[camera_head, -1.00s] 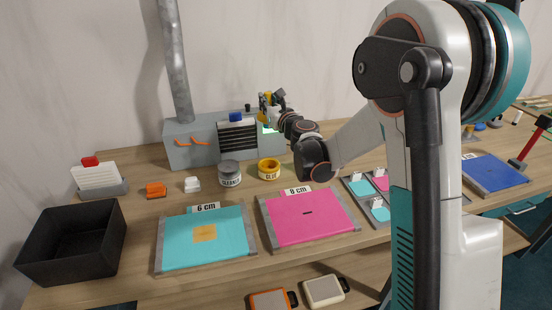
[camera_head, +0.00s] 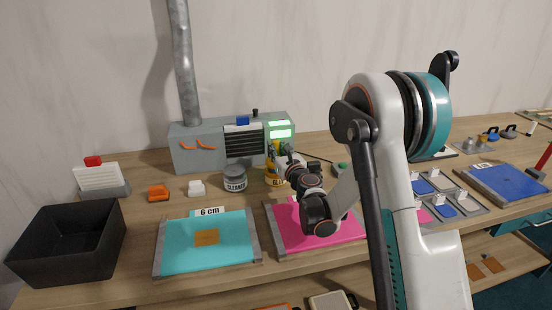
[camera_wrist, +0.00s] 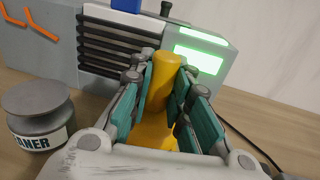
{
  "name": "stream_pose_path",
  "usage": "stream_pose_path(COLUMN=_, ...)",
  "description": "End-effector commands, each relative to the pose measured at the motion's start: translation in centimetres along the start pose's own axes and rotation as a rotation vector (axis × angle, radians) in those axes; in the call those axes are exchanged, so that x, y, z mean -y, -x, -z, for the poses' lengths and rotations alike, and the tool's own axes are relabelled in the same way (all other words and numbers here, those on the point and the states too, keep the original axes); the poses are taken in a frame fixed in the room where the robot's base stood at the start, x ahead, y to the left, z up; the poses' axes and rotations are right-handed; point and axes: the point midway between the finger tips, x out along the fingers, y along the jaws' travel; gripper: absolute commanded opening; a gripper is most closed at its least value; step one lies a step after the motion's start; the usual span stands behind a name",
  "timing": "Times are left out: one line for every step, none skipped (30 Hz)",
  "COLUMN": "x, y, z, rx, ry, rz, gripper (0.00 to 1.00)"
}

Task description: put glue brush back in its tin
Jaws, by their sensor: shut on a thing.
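The yellow glue tin (camera_head: 273,181) stands on the bench to the right of the cleaner tin, partly covered by my gripper and wrist in the head view. My gripper (camera_head: 276,158) is directly over it. In the wrist view my gripper (camera_wrist: 168,88) is shut on the yellow handle of the glue brush (camera_wrist: 170,66), with teal pads on both sides. More yellow shows below between the fingers; I cannot tell there where brush ends and tin begins. The bristles are hidden, and how deep the brush sits in the tin cannot be seen.
The grey cleaner tin (camera_head: 235,179) stands close on the left. A grey machine (camera_head: 190,155) with a lit green panel (camera_head: 280,130) is right behind. The cyan mat (camera_head: 185,250) and pink mat (camera_head: 345,229) lie in front. A black bin (camera_head: 65,255) stands far left.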

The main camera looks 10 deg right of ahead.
Motion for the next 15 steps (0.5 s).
stream_pose_path(x=0.0, y=0.0, z=1.2, rx=0.0, ry=0.0, rz=0.0, gripper=0.0)
stream_pose_path(x=0.0, y=0.0, z=1.6, rx=0.0, ry=0.0, rz=0.0, gripper=0.0)
stream_pose_path(x=0.0, y=0.0, z=2.1, rx=0.0, ry=0.0, rz=0.0, gripper=0.0)
stream_pose_path(x=0.0, y=0.0, z=2.4, rx=0.0, ry=0.0, rz=0.0, gripper=0.0)
stream_pose_path(x=0.0, y=0.0, z=2.5, rx=0.0, ry=0.0, rz=0.0, gripper=0.0)
stream_pose_path(x=0.0, y=0.0, z=2.5, rx=0.0, ry=0.0, rz=0.0, gripper=0.0)
stream_pose_path(x=0.0, y=0.0, z=2.5, rx=0.0, ry=0.0, rz=0.0, gripper=0.0)
stream_pose_path(x=0.0, y=0.0, z=2.4, rx=0.0, ry=0.0, rz=0.0, gripper=0.0)
stream_pose_path(x=0.0, y=0.0, z=2.4, rx=0.0, ry=0.0, rz=0.0, gripper=0.0)
stream_pose_path(x=0.0, y=0.0, z=2.4, rx=0.0, ry=0.0, rz=0.0, gripper=0.0)
stream_pose_path(x=0.0, y=0.0, z=2.4, rx=0.0, ry=0.0, rz=0.0, gripper=0.0)
stream_pose_path(x=0.0, y=0.0, z=2.4, rx=0.0, ry=0.0, rz=0.0, gripper=0.0)
stream_pose_path(x=0.0, y=0.0, z=2.4, rx=0.0, ry=0.0, rz=0.0, gripper=0.0)
stream_pose_path(x=0.0, y=0.0, z=2.5, rx=0.0, ry=0.0, rz=0.0, gripper=0.0)
stream_pose_path(x=0.0, y=0.0, z=2.6, rx=0.0, ry=0.0, rz=0.0, gripper=0.0)
